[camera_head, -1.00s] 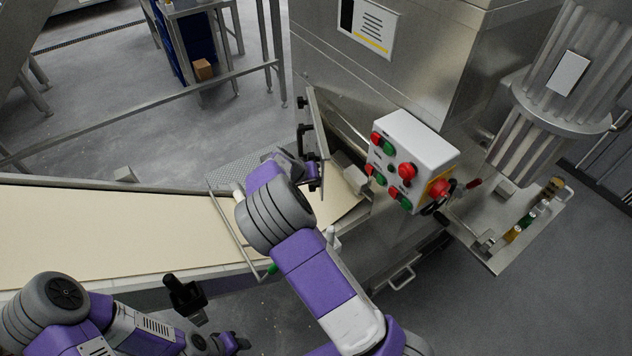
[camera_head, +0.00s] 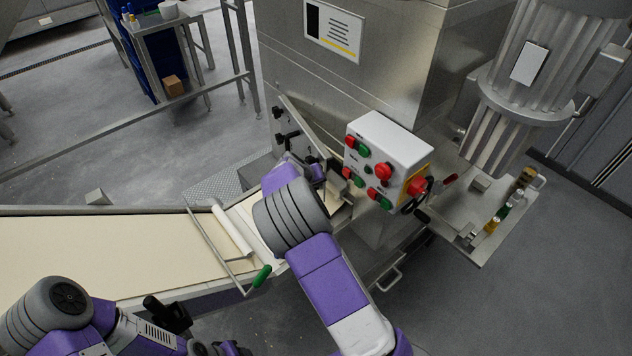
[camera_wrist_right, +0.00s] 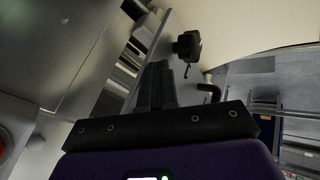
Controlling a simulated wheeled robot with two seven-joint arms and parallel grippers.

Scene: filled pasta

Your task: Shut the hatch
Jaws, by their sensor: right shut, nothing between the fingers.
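The hatch (camera_head: 298,122) is a metal panel with black knobs on the front of the steel machine, left of the control box in the head view. It stands at a slant, with a gap to the machine at its lower right. My right gripper (camera_head: 326,170) is shut and empty at the hatch's lower right end; its wrist partly hides this spot. In the right wrist view, the shut fingers (camera_wrist_right: 163,85) lie close beside the hatch edge (camera_wrist_right: 148,60) and a black knob (camera_wrist_right: 187,46); contact is unclear. My left gripper (camera_head: 218,348) is low in the head view, partly cut off.
The white control box (camera_head: 388,150) with red and green buttons is just right of my right gripper. A conveyor with a pale dough sheet (camera_head: 90,250) runs left, with a green-handled bar (camera_head: 262,276) across it. Open floor (camera_head: 560,280) lies at right.

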